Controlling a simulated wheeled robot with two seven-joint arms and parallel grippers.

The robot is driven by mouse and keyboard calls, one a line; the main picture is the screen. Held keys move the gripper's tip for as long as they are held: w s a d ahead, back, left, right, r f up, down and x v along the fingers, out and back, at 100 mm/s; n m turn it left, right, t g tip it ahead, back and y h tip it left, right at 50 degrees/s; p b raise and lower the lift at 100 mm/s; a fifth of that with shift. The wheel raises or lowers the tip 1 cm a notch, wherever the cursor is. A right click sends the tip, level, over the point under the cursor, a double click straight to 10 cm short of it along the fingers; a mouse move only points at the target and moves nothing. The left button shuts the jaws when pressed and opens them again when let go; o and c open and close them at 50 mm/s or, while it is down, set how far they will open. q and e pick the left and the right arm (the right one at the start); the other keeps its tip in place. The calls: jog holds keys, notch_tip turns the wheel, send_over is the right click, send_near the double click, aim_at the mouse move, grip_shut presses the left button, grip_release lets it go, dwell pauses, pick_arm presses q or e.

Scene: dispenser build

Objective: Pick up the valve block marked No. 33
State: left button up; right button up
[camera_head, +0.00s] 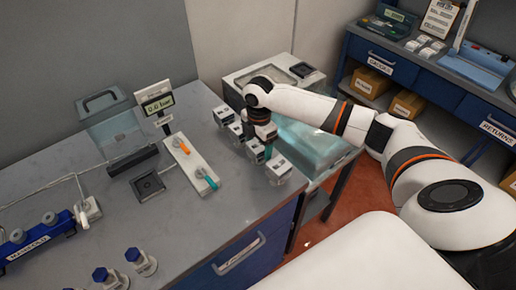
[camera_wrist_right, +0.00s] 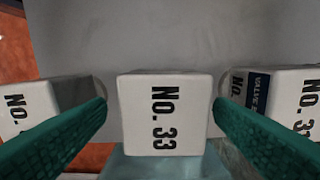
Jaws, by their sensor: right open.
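The valve block marked No. 33 (camera_wrist_right: 165,113) is a white block, centred in the right wrist view with its printed face towards the camera. The teal fingers of my right gripper (camera_wrist_right: 160,104) are open, one on each side of the block, with visible gaps to it. In the head view my right gripper (camera_head: 266,142) points down over the row of valve blocks near the bench's right end. The markings are too small to read there, so I cannot tell which block is No. 33. My left gripper is not in view.
In the wrist view a white block (camera_wrist_right: 30,106) stands left and another (camera_wrist_right: 284,92) right, both close to the fingers. In the head view, a fixture with orange and teal levers (camera_head: 190,163) lies left of the row. Blue-capped parts (camera_head: 140,262) stand at the front.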

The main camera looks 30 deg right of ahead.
aim_at(258, 144)
jog(key=shift+w+f+p, duration=0.2)
jog(key=shift+f+p, duration=0.15)
jog(key=shift+f, duration=1.4)
jog(key=shift+r, duration=0.1)
jog(key=c, duration=1.5)
